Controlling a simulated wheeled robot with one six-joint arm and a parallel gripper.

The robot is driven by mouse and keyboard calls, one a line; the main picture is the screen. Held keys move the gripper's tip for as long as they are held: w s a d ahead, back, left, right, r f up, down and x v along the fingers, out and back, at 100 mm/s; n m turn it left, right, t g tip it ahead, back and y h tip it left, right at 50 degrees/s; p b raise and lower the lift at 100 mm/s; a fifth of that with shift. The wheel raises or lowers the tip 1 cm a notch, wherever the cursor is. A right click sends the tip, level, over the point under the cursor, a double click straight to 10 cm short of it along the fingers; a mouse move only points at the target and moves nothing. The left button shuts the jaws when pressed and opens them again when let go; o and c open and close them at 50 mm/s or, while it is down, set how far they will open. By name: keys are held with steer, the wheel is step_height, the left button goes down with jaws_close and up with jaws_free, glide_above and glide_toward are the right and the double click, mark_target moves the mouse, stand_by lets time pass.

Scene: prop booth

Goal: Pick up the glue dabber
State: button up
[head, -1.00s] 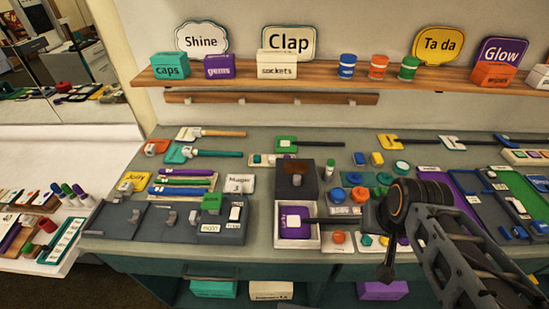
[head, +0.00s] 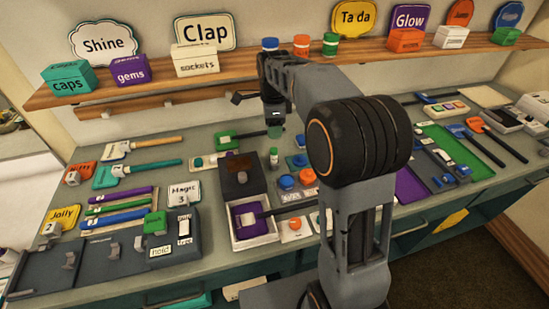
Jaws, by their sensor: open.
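A small upright bottle with a green cap (head: 274,157), which may be the glue dabber, stands on the bench just behind the open dark box. I cannot read a label on it. My gripper (head: 273,122) points down above the back of the bench, behind the bottle in the picture and apart from it. Its jaws are small and dark here. A teal patch shows right under them, and I cannot tell whether it is part of the gripper or a thing behind.
A shelf (head: 150,90) with labelled boxes runs behind. My arm hides the bench's middle right.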

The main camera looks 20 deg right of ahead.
steer(key=m, duration=0.1)
glide_above(274, 156)
steer(key=w, duration=0.1)
step_height(274, 156, down, 7)
steer(key=shift+f, duration=0.2)
steer(key=shift+d+f+p, duration=0.1)
steer(key=shift+f+p, duration=0.4)
steer(key=shift+f, duration=2.9)
steer(key=c, duration=1)
steer(key=shift+w, duration=0.1)
